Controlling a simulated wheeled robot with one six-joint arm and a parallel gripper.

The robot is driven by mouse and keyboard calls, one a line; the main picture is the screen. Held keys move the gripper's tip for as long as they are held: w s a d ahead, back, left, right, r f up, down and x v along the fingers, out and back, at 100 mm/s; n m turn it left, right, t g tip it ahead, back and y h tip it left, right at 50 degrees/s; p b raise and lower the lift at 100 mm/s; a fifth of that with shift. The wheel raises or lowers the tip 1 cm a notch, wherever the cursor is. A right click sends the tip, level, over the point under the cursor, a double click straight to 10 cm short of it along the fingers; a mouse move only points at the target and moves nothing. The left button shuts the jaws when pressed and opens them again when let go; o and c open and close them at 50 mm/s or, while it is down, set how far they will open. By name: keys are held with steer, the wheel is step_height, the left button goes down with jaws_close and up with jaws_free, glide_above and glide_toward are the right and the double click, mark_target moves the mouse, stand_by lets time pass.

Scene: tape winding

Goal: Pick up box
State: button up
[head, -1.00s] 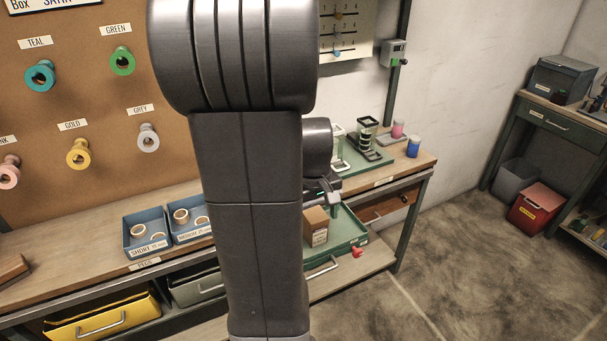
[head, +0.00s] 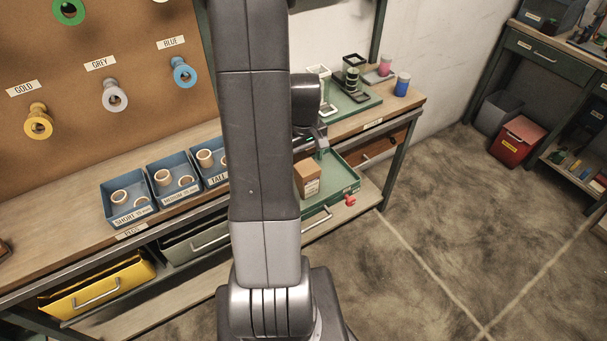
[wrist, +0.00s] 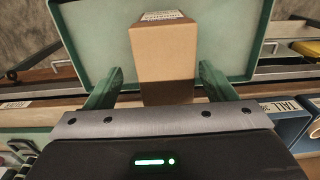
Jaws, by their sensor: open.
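A brown cardboard box (head: 308,180) with a white label stands upright in the green tray (head: 345,181) at the bench's front. In the wrist view the box (wrist: 163,50) rises ahead of and between the two green fingers. My gripper (wrist: 157,90) is open, with a finger on either side of the box's near end and a visible gap on each side. In the head view my gripper (head: 322,148) is small, just above and behind the box, and my arm hides part of the tray.
Blue bins (head: 130,201) of rings stand left of my arm. A second green tray (head: 352,108) with stands and a blue-capped jar (head: 402,84) lie behind. A red knob (head: 350,200) sits by the front tray's corner.

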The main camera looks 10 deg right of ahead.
steer(key=f, duration=0.2)
steer(key=s+f, duration=0.1)
steer(key=f, duration=0.1)
steer(key=shift+a+p, duration=0.2)
steer(key=shift+p, duration=0.1)
steer(key=shift+w+f, duration=0.1)
steer(key=shift+f, duration=0.5)
steer(key=c, duration=1.1)
steer(key=shift+c, duration=0.2)
